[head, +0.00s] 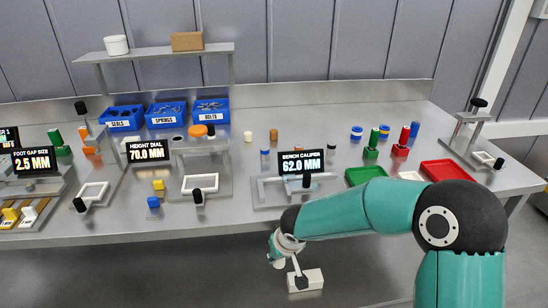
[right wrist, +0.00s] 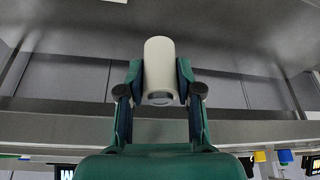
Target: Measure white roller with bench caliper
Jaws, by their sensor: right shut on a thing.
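The white roller (right wrist: 159,72) is a plain cylinder. In the right wrist view my right gripper (right wrist: 160,88) is shut on it, with a finger on each side. My left gripper is not in view.
A height dial station (head: 149,150) stands left of the caliper. Green (head: 364,175) and red (head: 446,171) trays lie to the right. Blue bins (head: 166,114) stand at the back left. Small coloured parts stand around. The bench between the bins and the right-hand parts has clear room.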

